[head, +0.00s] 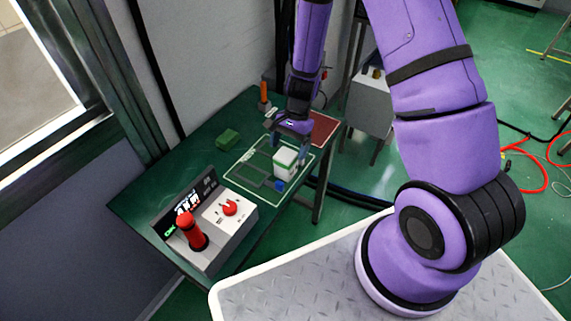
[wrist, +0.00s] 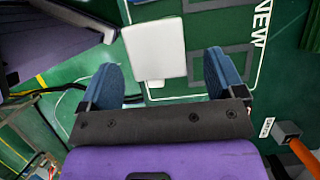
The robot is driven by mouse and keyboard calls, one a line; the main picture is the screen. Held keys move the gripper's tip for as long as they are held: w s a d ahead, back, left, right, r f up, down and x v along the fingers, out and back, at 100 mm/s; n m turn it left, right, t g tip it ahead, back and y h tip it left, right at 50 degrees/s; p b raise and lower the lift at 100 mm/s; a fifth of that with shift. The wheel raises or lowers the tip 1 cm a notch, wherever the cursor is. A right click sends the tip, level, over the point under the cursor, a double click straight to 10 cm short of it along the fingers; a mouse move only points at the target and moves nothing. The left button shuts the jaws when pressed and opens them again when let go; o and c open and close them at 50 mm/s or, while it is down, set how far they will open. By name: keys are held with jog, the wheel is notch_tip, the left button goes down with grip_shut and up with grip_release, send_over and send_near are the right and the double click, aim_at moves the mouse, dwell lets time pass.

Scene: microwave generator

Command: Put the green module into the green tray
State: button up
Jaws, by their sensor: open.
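The green module (head: 228,139) is a small green block lying on the dark green table, left of the marked mat. A green shape at the right edge of the wrist view (wrist: 312,30) may be this module, cut off by the frame. The green tray is hard to tell apart; a green, white-outlined mat (head: 240,180) with darker rectangles lies mid-table and also shows in the wrist view (wrist: 290,65). My gripper (head: 288,147) is open over the mat's far side, apart from the module. A white block (head: 285,165) stands below it, seen ahead of the fingertips in the wrist view (wrist: 155,50).
A small blue cube (head: 280,185) sits beside the white block. A red panel (head: 323,129) lies at the back right. A control box (head: 215,240) with a red lever and red knob stands at the front. An orange-handled object (head: 264,92) stands at the back.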

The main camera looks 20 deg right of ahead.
aim_at(286, 165)
jog(key=shift+x, duration=2.2)
jog(key=shift+s+a, duration=0.1)
jog(key=shift+s, duration=0.05)
jog(key=c, duration=1.2)
jog(key=shift+r, duration=0.2)
